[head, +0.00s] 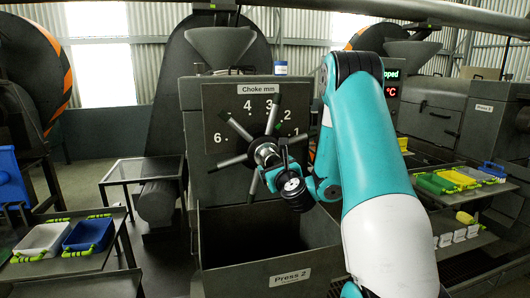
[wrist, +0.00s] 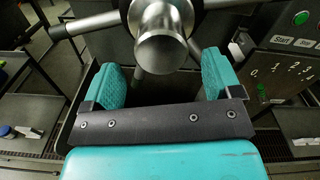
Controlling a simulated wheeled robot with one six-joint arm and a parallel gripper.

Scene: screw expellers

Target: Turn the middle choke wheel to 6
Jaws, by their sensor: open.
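The middle choke wheel (head: 264,152) is on the front of Press 2 in the head view, with a metal hub and several dark-tipped spokes. Behind it is the "Choke mm" dial (head: 258,89); 6, 4, 3 and 2 are readable. A small green mark also shows near the 2. My gripper (head: 276,172) is at the hub's lower right, partly hidden by my wrist. In the wrist view the hub (wrist: 161,38) lies ahead between the open fingers (wrist: 160,78), with no visible grip on a spoke.
The Press 2 bin (head: 290,277) is open below the wheel. A wire-legged table (head: 128,170) stands left. Trays (head: 80,234) lie on the left bench, more (head: 455,178) on the right. Another panel with a dial (wrist: 285,70) and Start and Stop buttons shows right in the wrist view.

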